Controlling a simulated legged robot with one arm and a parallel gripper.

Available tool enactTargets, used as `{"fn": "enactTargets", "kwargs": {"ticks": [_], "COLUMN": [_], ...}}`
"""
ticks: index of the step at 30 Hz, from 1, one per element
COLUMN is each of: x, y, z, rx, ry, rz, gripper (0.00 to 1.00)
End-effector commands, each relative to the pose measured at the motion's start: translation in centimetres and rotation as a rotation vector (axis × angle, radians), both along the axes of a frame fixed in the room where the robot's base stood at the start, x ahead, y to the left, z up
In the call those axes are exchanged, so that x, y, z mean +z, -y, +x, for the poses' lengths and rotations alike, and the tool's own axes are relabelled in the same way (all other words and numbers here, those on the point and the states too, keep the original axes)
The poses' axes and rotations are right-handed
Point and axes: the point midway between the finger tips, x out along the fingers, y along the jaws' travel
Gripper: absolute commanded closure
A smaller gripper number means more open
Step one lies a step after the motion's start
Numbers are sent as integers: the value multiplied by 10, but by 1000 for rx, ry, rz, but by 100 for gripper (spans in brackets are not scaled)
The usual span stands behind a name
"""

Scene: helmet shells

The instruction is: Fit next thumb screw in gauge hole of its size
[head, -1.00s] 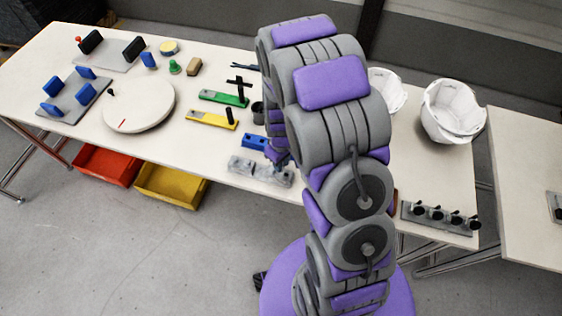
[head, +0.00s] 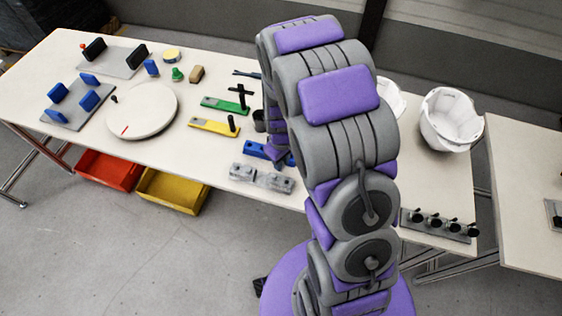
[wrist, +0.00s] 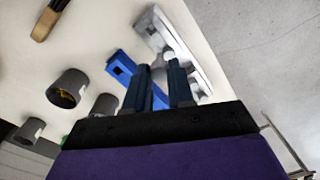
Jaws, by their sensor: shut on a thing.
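The blue gauge block (head: 254,147) lies on the table, partly behind my arm. It also shows in the wrist view (wrist: 121,66), with a hole near its end and the rest behind my fingers. A yellow block (head: 209,125) and a green block (head: 222,104) each have a dark upright piece. A light grey block (head: 262,178) lies nearest the front edge and shows beyond the fingertips in the wrist view (wrist: 196,62). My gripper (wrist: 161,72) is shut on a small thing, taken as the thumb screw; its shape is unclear. It is over the blue block area; contact cannot be told.
Dark cups (wrist: 68,88) stand beside the blocks. A round white turntable (head: 140,110) is at left, white helmet shells (head: 450,118) at right. A grey rack with black knobs (head: 437,225) lies at the right front edge. Red (head: 108,170) and yellow bins (head: 172,190) are below.

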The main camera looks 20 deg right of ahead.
Motion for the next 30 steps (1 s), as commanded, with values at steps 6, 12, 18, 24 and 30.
{"fn": "enactTargets", "kwargs": {"ticks": [6, 12, 18, 24, 30], "x": [1, -2, -16, -33, -43], "y": [0, 1, 6, 13, 17], "z": [0, -1, -5, -9, -12], "rx": [0, -1, -3, -1, -1], "ry": [0, -1, -1, -2, -2], "rz": [0, 0, 0, 0, 0], "gripper": [100, 100, 100, 100, 100]}}
